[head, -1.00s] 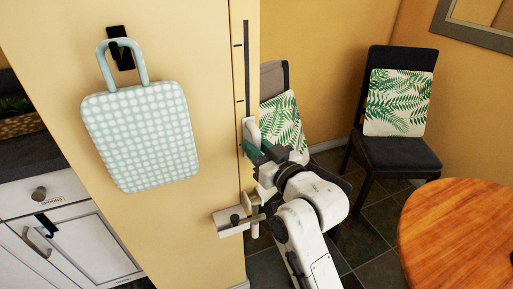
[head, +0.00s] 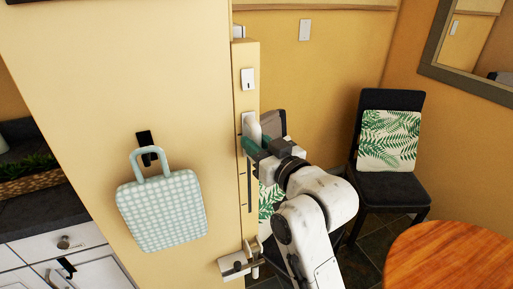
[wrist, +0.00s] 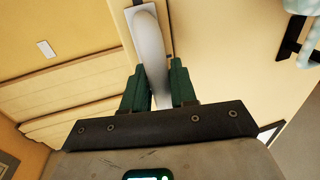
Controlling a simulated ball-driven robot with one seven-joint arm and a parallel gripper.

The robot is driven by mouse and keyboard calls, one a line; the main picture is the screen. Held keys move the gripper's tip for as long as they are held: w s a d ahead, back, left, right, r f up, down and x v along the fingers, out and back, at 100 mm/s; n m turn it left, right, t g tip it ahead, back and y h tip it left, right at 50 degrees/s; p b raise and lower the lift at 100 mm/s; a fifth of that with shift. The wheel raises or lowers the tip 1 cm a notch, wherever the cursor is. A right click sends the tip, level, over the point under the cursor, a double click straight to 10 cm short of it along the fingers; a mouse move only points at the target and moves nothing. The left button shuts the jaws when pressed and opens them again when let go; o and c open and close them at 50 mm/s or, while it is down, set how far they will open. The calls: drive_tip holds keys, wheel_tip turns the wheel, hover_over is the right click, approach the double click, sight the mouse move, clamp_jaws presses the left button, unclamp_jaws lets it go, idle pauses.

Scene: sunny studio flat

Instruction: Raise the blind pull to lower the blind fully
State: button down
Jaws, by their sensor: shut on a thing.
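The blind pull is a smooth white handle (head: 252,127) on a narrow upright track (head: 250,190) along the edge of the cream wall end. My gripper (head: 254,146) has its green fingers shut on the pull from the right. In the wrist view the pull (wrist: 149,50) stands between the two green fingers (wrist: 158,88), with one on each side. The dark track slot now shows below my gripper. A pale banded panel (wrist: 70,95) lies left in the wrist view; I cannot tell whether it is the blind.
A dotted pale-blue bag (head: 163,212) hangs from a black hook (head: 147,145) left of the track. A metal bracket (head: 236,264) juts out low on the wall edge. A dark chair (head: 392,180) and round wooden table (head: 450,262) stand to the right.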

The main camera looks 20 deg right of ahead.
drive_tip(key=shift+r, duration=0.75)
drive_tip(key=c, duration=1.3)
unclamp_jaws()
drive_tip(key=shift+o, duration=1.3)
drive_tip(key=shift+s+d+f, duration=0.15)
drive_tip(key=shift+s+f, duration=0.15)
drive_tip(key=shift+s, duration=0.15)
drive_tip(key=s+d+b, duration=0.1)
drive_tip(key=s+d, duration=0.1)
drive_tip(key=s, duration=0.7)
drive_tip(key=shift+s+b, duration=0.35)
drive_tip(key=shift+b, duration=0.05)
